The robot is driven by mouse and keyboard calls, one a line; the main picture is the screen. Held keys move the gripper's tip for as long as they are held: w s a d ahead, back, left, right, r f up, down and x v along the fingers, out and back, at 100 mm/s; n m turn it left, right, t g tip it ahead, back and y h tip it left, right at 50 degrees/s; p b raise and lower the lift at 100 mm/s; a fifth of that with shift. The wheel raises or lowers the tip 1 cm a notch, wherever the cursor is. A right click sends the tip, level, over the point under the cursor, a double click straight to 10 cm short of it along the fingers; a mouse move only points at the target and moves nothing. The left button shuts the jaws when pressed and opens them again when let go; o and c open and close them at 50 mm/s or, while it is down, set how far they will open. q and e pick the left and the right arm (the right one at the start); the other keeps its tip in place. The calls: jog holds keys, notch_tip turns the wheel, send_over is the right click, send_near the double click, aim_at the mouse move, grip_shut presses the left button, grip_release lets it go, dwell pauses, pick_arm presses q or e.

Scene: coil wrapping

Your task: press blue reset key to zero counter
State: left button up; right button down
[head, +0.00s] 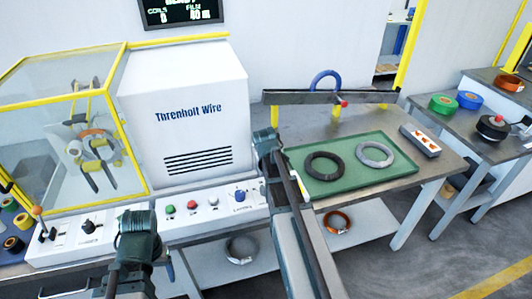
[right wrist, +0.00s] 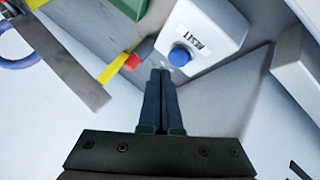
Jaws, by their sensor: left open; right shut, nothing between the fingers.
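The blue reset key (right wrist: 179,56) is a round button on a white box with a RESET label, in the right wrist view. My right gripper (right wrist: 160,72) is shut and empty, its fingertips just below and left of the key; I cannot tell whether they touch it. In the head view my right arm covers the area around its gripper. My left gripper (head: 110,284) is open at the lower left of the head view, partly cut off, in front of the console. The counter display (head: 181,12) at the top shows what looks like 0 under COILS.
A white console (head: 185,222) with several knobs and buttons runs below the Threnholt Wire machine (head: 190,105). A grey bar (right wrist: 60,62) and a red-tipped yellow piece (right wrist: 118,68) lie left of my right fingers. A green tray (head: 390,179) holds two coils.

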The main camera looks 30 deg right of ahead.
jog(key=shift+r+p, duration=2.15)
jog(key=shift+r, duration=0.25)
jog(key=shift+f, duration=0.1)
